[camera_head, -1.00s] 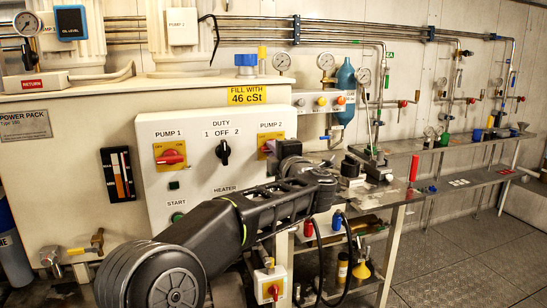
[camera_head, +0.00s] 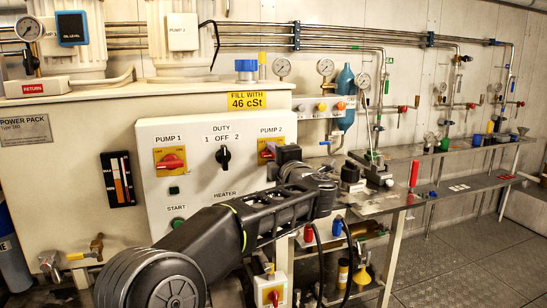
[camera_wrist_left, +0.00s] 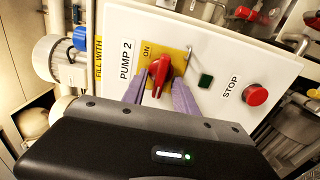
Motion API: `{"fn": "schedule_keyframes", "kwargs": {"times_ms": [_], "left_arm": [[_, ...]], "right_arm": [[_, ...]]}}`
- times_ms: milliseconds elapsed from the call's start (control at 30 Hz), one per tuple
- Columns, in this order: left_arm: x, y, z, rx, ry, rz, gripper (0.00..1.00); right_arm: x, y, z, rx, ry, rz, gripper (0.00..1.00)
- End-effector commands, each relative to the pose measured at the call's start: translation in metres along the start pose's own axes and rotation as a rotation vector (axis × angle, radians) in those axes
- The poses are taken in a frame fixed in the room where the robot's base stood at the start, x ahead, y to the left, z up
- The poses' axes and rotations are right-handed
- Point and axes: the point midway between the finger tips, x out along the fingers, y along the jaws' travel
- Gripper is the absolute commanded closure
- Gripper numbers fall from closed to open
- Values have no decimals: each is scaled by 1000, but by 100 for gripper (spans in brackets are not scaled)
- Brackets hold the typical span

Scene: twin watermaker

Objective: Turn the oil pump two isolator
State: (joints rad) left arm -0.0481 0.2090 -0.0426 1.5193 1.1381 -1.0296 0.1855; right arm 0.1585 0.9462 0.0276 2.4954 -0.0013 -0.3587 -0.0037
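The pump two isolator is a red rotary knob (camera_wrist_left: 160,72) on a yellow plate under the PUMP 2 label. In the head view its yellow plate (camera_head: 265,152) shows at the upper right of the white control panel, partly hidden by my left gripper. In the left wrist view my left gripper (camera_wrist_left: 159,87) has its two purple fingers on either side of the knob. The fingers are apart, with the knob between them; whether they touch it is hard to tell. The ON mark is beside the knob. My right gripper is not in view.
The panel (camera_head: 212,187) also carries the pump 1 isolator (camera_head: 170,160) and a black duty switch (camera_head: 223,156). A green button (camera_wrist_left: 205,80) and a red stop button (camera_wrist_left: 256,95) are beside the knob. A metal bench (camera_head: 400,199) stands at the right.

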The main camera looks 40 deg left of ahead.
Motion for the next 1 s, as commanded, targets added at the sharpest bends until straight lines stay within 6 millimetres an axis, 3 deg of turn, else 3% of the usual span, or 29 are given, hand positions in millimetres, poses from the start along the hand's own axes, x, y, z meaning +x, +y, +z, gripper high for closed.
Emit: {"fn": "schedule_keyframes", "kwargs": {"times_ms": [233, 633, 1000], "left_arm": [[-14, 0, 1, -1, -3, 0, 65], [-73, 0, 0, -1, -1, 0, 65], [-78, 0, 0, 0, 0, 0, 65]], "right_arm": [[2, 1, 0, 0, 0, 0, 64], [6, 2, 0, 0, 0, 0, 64], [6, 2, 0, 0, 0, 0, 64]]}}
